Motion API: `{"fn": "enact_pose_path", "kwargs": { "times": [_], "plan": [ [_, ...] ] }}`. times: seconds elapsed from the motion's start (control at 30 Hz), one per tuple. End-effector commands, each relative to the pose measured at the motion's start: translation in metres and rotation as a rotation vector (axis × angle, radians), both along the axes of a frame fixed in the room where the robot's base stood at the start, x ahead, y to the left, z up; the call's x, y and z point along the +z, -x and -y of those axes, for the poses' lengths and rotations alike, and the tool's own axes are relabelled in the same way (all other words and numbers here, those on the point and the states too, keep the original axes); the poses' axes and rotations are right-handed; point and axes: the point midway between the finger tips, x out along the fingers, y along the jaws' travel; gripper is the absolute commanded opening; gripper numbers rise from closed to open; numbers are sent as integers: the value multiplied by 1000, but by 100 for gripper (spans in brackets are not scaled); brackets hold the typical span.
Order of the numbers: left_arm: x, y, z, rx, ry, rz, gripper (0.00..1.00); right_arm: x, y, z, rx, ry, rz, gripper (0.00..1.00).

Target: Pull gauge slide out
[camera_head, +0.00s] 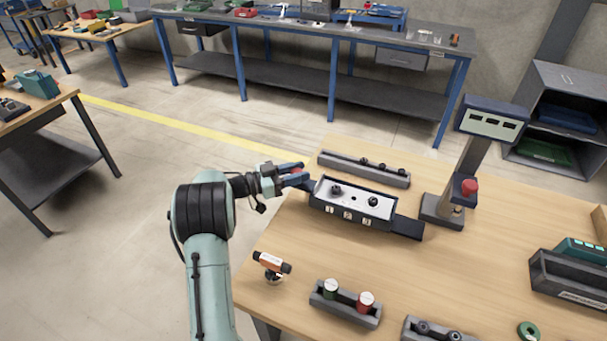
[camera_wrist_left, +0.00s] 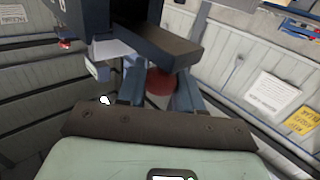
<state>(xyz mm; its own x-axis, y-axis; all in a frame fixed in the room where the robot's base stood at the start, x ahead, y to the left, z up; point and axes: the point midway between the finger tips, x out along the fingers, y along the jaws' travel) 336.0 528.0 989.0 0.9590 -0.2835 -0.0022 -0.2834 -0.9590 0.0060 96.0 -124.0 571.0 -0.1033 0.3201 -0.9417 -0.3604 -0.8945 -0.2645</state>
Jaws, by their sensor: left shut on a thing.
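The gauge (camera_head: 352,203) is a dark blue block on the wooden table, with a pale top plate, two black knobs and numbered labels on its front. A dark slide bar sticks out at its right end (camera_head: 408,228); a short part shows at its left end, beside my gripper. My left gripper (camera_head: 299,173) is at that left end, shut on a red knob. In the left wrist view the red knob (camera_wrist_left: 160,84) sits between the fingers, below the dark slide bar (camera_wrist_left: 158,45). The knob is partly hidden by the fingers. My right gripper is out of view.
A grey rail with dark pins (camera_head: 364,169) lies behind the gauge. A post with a display box (camera_head: 491,121) and red button stands to the right. A holder with two capped cylinders (camera_head: 346,304) and a small orange-and-black tool (camera_head: 272,263) are in front.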

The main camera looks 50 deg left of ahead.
Motion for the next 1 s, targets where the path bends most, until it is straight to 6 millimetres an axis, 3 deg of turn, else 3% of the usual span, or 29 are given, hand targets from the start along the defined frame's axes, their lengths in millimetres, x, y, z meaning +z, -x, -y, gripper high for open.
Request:
{"fn": "enact_pose_path", "kwargs": {
  "times": [0.3, 0.33, 0.4, 0.77, 1.0],
  "plan": [
    [6, 2, -6, 13, -11, 8, 0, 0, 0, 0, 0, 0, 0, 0],
    [6, 2, -6, 14, -12, 9, 42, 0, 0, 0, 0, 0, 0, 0],
    [5, 2, -6, 14, -12, 9, 56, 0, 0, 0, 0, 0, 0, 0],
    [2, 7, -6, 10, -8, 3, 56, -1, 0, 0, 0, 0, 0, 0],
    [2, 48, -18, 14, -9, 2, 56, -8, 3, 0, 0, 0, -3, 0]
  ]
}}
